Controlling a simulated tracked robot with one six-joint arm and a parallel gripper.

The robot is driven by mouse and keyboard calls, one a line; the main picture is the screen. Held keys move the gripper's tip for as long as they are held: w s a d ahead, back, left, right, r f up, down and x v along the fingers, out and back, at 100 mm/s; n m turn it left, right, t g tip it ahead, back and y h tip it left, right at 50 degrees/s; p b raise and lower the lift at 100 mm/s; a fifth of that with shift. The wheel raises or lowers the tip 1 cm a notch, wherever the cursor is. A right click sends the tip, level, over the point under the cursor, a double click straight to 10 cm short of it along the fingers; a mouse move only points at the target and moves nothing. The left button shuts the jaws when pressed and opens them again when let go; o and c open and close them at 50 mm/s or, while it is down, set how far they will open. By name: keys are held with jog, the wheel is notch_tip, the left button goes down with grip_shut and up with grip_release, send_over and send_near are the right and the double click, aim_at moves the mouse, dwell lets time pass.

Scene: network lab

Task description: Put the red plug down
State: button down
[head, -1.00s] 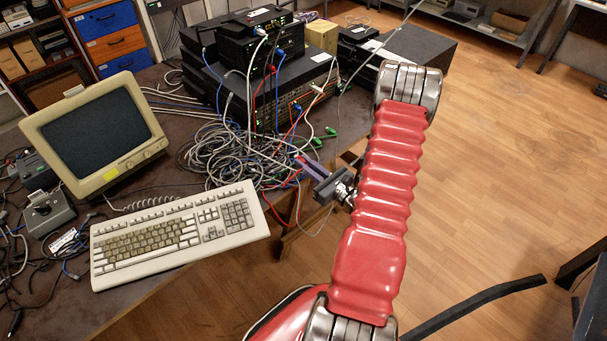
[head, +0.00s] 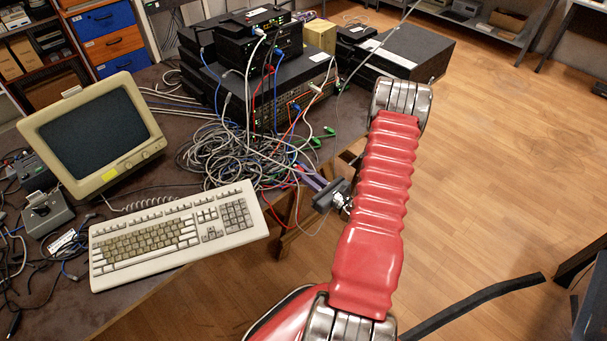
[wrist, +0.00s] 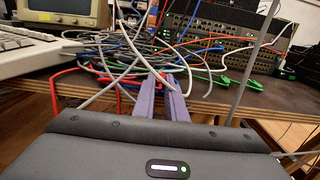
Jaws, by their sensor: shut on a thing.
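My gripper (head: 301,170) has purple fingers and reaches over the edge of the table, beside the cable tangle. In the wrist view its fingertips (wrist: 159,79) are close together, shut on the red plug, low over the table's front edge. The plug itself is mostly hidden by the fingers and cables; red cable shows just left of the fingers. I cannot tell whether the plug touches the tabletop.
A tangle of grey cables (head: 215,158) lies behind the keyboard (head: 170,236). A rack of network gear (head: 305,95) stands at the back with several cables plugged in. Green plugs (wrist: 231,83) lie right of the fingers. A monitor (head: 90,130) stands at left. Bare floor is right of the table.

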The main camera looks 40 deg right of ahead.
jog(key=shift+s+f, duration=0.1)
jog(key=shift+f, duration=0.6)
jog(key=c, duration=1.8)
grip_release()
jog(key=shift+r, duration=0.45)
jog(key=s, duration=1.2)
jog(key=shift+d+r, duration=0.15)
jog(key=shift+r, duration=0.15)
jog(key=shift+w, duration=0.1)
